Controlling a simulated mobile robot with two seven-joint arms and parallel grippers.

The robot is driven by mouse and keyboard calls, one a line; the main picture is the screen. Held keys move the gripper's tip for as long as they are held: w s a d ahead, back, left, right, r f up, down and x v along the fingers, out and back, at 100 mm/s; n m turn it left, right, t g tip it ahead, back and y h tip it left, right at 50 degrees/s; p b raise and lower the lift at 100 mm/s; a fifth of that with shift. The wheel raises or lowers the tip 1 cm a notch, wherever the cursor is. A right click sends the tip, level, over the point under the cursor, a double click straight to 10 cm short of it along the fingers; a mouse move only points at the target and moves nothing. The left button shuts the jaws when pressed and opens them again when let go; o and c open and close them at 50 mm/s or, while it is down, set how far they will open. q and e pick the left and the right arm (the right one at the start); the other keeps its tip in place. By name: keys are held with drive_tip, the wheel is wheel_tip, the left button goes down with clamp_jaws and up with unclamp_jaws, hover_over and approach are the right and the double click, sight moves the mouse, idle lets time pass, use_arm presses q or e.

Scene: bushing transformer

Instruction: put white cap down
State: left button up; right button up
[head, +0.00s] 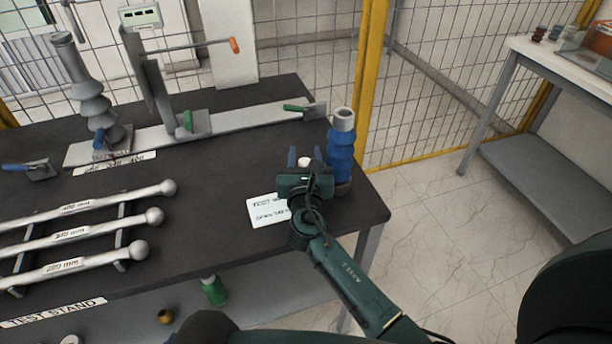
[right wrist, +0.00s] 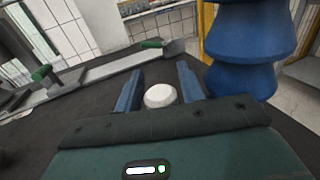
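The white cap (head: 305,161) is a small rounded piece at the right end of the dark table, in front of the blue ribbed bushing. In the right wrist view the cap (right wrist: 160,96) sits between the two blue fingers. My right gripper (head: 305,156) is low over the table, and its fingers (right wrist: 160,75) stand on either side of the cap with narrow gaps. It looks open around the cap. The cap's underside is hidden, so I cannot tell whether it touches the table. My left gripper is not in view.
The blue bushing (head: 341,150) stands close to the right of my gripper. A white label card (head: 266,211) lies just left. Long rods with ball ends (head: 85,236) lie at left. A grey rail with clamps (head: 245,117) runs behind. The table's middle is clear.

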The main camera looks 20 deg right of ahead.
drive_tip(key=c, duration=0.8)
